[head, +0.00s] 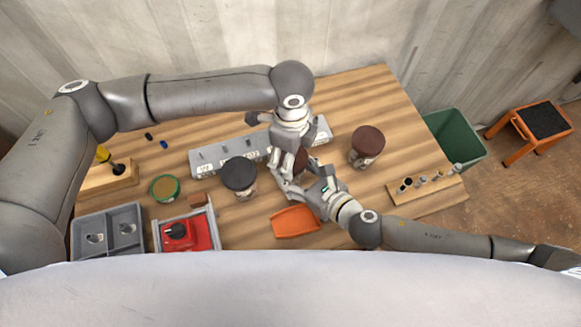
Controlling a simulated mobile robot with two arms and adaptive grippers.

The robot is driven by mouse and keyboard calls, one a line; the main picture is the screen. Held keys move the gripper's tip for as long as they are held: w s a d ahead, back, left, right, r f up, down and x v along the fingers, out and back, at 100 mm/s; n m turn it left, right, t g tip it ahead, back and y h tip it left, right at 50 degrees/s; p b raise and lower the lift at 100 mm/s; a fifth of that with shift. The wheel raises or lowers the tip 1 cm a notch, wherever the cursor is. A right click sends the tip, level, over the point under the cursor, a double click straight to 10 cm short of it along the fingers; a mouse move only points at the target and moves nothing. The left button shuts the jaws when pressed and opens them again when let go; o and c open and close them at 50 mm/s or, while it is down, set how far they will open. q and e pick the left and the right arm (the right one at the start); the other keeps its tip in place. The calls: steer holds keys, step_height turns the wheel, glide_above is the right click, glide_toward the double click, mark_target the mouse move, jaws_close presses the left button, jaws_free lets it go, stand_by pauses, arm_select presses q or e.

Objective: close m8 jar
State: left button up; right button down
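A jar with a dark brown lid or top (301,161) stands mid-table and is largely hidden by both grippers; I cannot read which size it is or tell whether its lid is seated. My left gripper (283,178) comes down from above at its left side. My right gripper (312,184) reaches in from the front right, close to the same jar. The fingers overlap, so I cannot tell whether either grips it. Another jar with a black lid (240,175) stands to the left, and a jar with a brown lid (368,142) stands to the right.
A long grey labelled rack (215,153) lies behind the jars. An orange tray (296,221), red box (196,233), grey bin (108,214) and green round container (164,188) are in front and left. A wooden holder (425,190) is at right. Clear wood lies at back right.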

arm_select(q)
steer(key=m, duration=1.1)
steer(key=shift+m, duration=0.3)
steer(key=o, duration=1.1)
steer(key=shift+r, duration=2.25)
